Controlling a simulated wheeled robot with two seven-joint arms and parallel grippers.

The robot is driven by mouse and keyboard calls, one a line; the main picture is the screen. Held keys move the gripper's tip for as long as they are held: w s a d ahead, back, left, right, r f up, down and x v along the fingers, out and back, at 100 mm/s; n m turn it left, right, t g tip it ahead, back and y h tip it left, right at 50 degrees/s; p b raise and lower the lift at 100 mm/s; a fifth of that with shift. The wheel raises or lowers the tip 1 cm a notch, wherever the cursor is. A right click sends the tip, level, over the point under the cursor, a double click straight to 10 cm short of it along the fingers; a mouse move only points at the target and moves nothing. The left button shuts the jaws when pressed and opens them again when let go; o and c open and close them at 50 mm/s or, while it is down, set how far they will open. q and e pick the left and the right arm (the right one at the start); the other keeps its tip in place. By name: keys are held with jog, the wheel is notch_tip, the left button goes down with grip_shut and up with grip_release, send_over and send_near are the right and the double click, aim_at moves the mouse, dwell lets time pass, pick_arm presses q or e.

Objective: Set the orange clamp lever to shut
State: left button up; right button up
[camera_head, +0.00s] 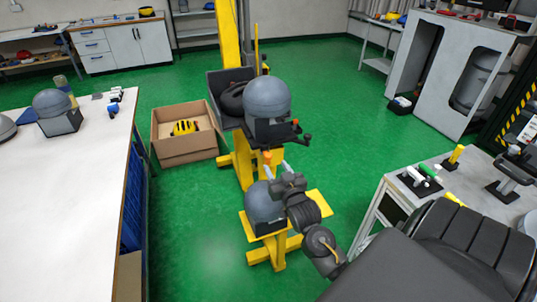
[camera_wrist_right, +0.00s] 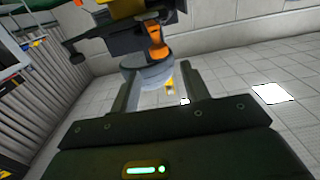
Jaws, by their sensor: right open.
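The orange clamp lever (camera_wrist_right: 156,40) hangs from the dark carriage in the right wrist view, just beyond and between my fingertips. In the head view an orange piece, which looks like this lever (camera_head: 267,157), shows below the upper grey headform (camera_head: 267,97) on the yellow drop tower (camera_head: 231,35). My right gripper (camera_head: 275,168) is beneath it, beside the lower grey headform (camera_head: 264,201). In the wrist view my right gripper (camera_wrist_right: 163,75) has its fingers apart with nothing gripped. Whether a finger touches the lever is unclear. My left gripper is out of view.
A black side handle (camera_head: 306,138) juts from the carriage, close to my right gripper. A cardboard box (camera_head: 187,153) with a yellow helmet stands left of the tower. A white table (camera_head: 62,200) is at left, a workbench (camera_head: 384,190) at right.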

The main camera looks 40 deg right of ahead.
aim_at(270, 157)
jog(key=p+x, duration=0.1)
jog(key=x, duration=0.7)
grip_shut()
